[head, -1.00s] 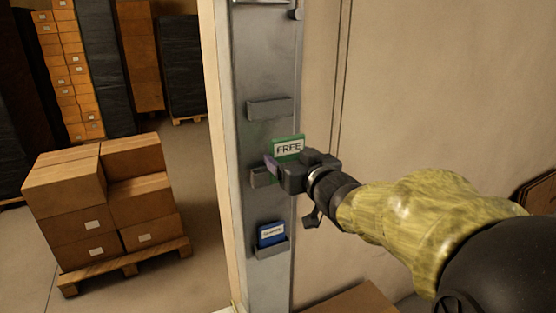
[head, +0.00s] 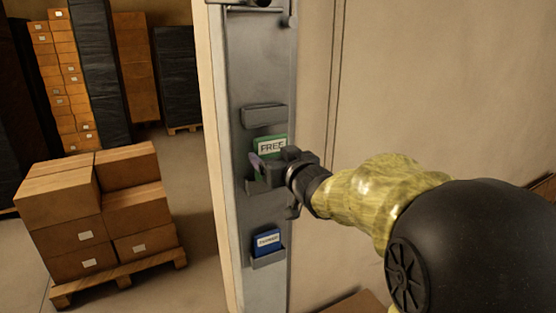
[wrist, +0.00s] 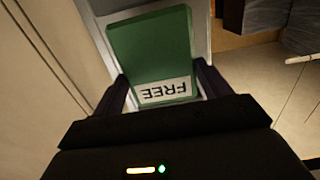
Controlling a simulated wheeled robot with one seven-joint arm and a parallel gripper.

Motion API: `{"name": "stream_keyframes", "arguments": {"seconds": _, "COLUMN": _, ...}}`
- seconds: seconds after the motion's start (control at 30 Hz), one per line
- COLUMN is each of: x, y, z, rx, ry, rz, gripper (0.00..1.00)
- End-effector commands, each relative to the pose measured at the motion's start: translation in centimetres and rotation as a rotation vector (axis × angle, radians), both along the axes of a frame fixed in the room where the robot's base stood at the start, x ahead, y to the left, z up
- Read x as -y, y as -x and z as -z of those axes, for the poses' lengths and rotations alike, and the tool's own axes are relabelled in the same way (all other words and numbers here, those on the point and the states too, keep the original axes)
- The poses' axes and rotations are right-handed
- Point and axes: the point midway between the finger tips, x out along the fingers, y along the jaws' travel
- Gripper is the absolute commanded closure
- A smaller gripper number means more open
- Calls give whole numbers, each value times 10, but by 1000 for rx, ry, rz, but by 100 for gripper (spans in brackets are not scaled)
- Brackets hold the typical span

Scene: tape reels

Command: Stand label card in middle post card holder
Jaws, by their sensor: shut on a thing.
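The green label card (head: 272,146), with a white strip reading FREE, stands roughly upright in my gripper (head: 268,168), which is shut on it. In the wrist view the card (wrist: 150,45) sits between the two dark fingers (wrist: 163,85), its lettering upside down. The middle card holder (head: 255,187) is a grey pocket on the post (head: 240,75), partly hidden behind my gripper. The card is in front of the post, just above this holder. I cannot tell whether its hidden lower edge is inside the pocket.
An empty upper holder (head: 263,115) sits close above the card. A lower holder (head: 270,259) bears a blue card (head: 267,241). Stacked cartons (head: 100,205) on a pallet (head: 120,276) stand at left. A plain wall (head: 440,90) lies right of the post.

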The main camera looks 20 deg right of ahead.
Motion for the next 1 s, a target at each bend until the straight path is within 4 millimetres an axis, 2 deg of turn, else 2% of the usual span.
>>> {"name": "stream_keyframes", "arguments": {"seconds": 0.6, "x": -7, "y": -34, "z": 1, "rx": 0, "ry": 0, "rz": -1, "gripper": 46}}
{"name": "stream_keyframes", "arguments": {"seconds": 1.0, "x": -7, "y": -34, "z": 26, "rx": 0, "ry": -1, "rz": 0, "gripper": 46}}
